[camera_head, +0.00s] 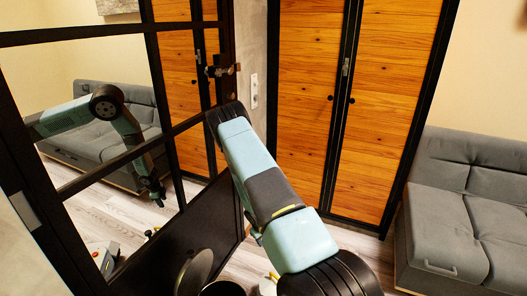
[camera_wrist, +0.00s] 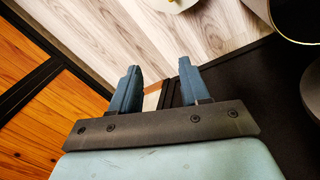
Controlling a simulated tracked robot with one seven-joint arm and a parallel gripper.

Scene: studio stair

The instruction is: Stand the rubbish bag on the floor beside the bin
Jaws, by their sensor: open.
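The bin shows at the bottom edge of the head view, with its raised grey lid (camera_head: 194,272) and a dark round opening (camera_head: 222,290), both cut off by the frame. Its curved rim (camera_wrist: 292,40) also shows at the top right of the wrist view. A pale thing with a yellow part (camera_head: 269,285), probably the rubbish bag, shows right of the bin, partly hidden by my arm. A pale rounded piece (camera_wrist: 180,3) at the top edge of the wrist view may be the same bag. My gripper (camera_wrist: 156,76) is open and empty, apart from both.
A black-framed mirror (camera_head: 110,80) stands close on the left and reflects my arm. Wooden wardrobe doors (camera_head: 384,110) are behind, and a grey sofa (camera_head: 470,205) is on the right. Pale plank floor (camera_wrist: 140,35) lies bare beyond the fingers.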

